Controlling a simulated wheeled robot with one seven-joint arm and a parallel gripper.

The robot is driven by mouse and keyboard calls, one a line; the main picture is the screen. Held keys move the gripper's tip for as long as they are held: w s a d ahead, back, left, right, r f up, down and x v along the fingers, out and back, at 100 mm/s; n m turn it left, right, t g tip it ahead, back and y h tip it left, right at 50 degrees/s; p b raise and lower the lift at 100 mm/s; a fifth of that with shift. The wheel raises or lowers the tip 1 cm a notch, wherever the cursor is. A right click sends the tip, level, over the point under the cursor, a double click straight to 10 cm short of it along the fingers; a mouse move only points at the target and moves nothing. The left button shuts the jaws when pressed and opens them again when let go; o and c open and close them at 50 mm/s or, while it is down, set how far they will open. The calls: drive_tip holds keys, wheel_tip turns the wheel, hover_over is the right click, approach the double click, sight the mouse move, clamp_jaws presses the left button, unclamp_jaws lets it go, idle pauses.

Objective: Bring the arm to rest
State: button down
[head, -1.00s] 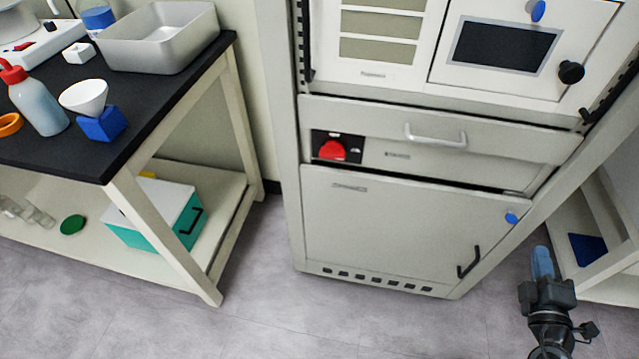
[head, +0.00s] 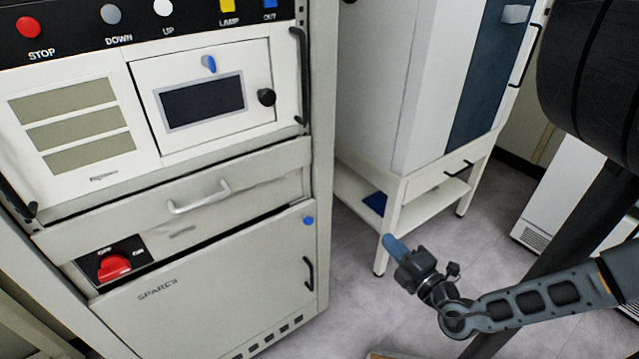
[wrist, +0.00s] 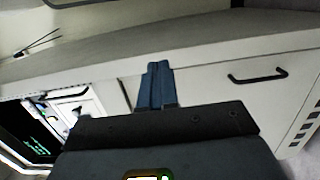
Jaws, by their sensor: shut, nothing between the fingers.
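My gripper (head: 393,245) shows in the head view at the end of my arm, low and right of the freeze dryer cabinet. Its blue fingers are together and hold nothing. In the wrist view the fingers (wrist: 157,86) are also closed, with a pale cabinet face behind them. In the head view the gripper is in open air above the floor, and I see no contact with the cabinet (head: 220,290) or the stand behind it.
The cabinet has a red switch (head: 114,266), a drawer handle (head: 198,197) and a black door handle (head: 308,273). A white unit (head: 385,80) on a pale stand (head: 430,190) is at the back. Grey floor (head: 350,310) is clear between the cabinet and my arm.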

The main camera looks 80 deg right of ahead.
drive_tip(key=s+a+r+m+g+y+p, duration=0.1)
drive_tip(key=a+m+g+y+p, duration=0.3)
drive_tip(key=a, duration=0.6)
drive_tip(key=s+a+r+y+p, duration=0.2)
drive_tip(key=a+y, duration=0.4)
drive_tip(key=a, duration=0.4)
drive_tip(key=w+a+r+m+t+y+p, duration=0.1)
drive_tip(key=a+r, duration=0.3)
drive_tip(key=r, duration=0.4)
drive_tip(key=w+a+r+m+t+y+p, duration=0.1)
drive_tip(key=w+a+r+m+t, duration=0.1)
drive_tip(key=r, duration=0.5)
drive_tip(key=w+a+r+m+t+y+p, duration=0.1)
drive_tip(key=w+a+r+t, duration=0.3)
drive_tip(key=r, duration=0.4)
drive_tip(key=shift+w+a+r, duration=0.3)
drive_tip(key=shift+w+a, duration=0.2)
drive_tip(key=shift+a, duration=0.75)
